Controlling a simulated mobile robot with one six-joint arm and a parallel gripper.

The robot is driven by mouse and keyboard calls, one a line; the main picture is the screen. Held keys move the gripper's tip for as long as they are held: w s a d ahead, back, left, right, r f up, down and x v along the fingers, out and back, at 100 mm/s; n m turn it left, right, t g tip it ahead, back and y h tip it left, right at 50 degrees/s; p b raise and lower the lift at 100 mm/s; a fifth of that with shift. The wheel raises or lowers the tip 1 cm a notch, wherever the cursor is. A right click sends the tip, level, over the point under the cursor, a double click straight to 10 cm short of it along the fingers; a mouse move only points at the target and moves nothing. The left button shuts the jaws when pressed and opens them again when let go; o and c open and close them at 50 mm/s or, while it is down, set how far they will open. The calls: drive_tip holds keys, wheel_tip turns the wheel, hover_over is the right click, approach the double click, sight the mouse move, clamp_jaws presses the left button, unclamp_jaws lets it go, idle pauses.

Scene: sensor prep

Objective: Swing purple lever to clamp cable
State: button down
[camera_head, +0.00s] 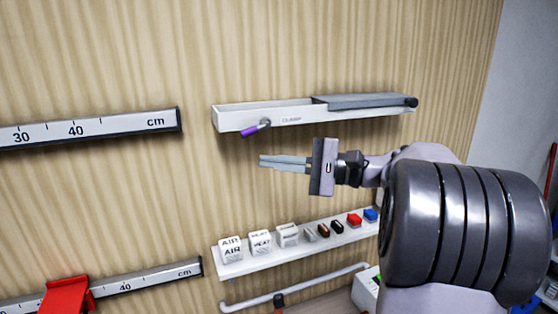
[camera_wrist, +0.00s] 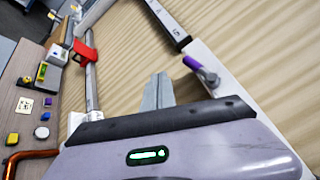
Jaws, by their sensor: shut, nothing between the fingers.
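The purple lever (camera_head: 251,130) is on the front of a white clamp box (camera_head: 235,119) on the wood wall. Its purple handle points down and left from a grey pivot. In the wrist view the lever (camera_wrist: 193,63) is to the right of my fingers, apart from them. My gripper (camera_head: 262,161) is below and slightly right of the lever, its fingers pointing left. The fingers are shut together with nothing between them; they also show in the wrist view (camera_wrist: 158,88). I cannot make out the cable clearly.
A grey cover (camera_head: 350,101) lies over the box's right part. Below is a white shelf (camera_head: 280,257) with several small blocks and coloured pieces. Rulers (camera_head: 90,129) are on the wall at left, the lower one with a red slider (camera_head: 68,296). The wall between box and shelf is bare.

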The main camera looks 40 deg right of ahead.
drive_tip(key=v, duration=0.9)
drive_tip(key=shift+d+r, duration=0.25)
drive_tip(key=shift+r, duration=0.1)
drive_tip(key=shift+s, duration=0.25)
